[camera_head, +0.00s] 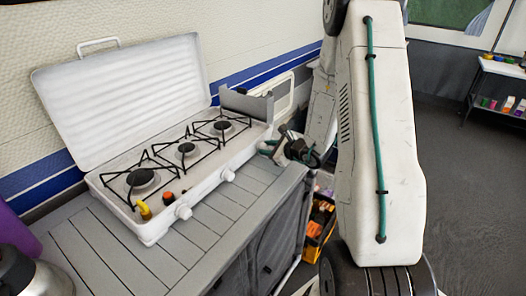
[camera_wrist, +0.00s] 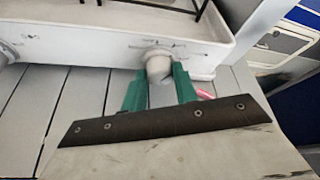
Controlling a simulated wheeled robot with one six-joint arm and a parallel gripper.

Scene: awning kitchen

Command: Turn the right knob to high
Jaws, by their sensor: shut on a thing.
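The white camping stove (camera_head: 160,215) stands on a grey slatted counter, its lid raised. Its front carries a left knob (camera_head: 183,211) and a middle knob (camera_head: 228,175). The right knob is hidden by my gripper (camera_head: 268,148) in the head view. In the wrist view, the white right knob (camera_wrist: 157,66) sits on the stove's front panel between the green fingers of my gripper (camera_wrist: 159,76), which are shut on it. Faint markings show on the panel above the knob; I cannot read its setting.
The slatted counter (camera_head: 130,245) is clear in front of the stove. A metal kettle (camera_head: 35,275) and a purple object (camera_head: 14,228) stand at the left. A bin with orange items (camera_head: 320,215) is below right.

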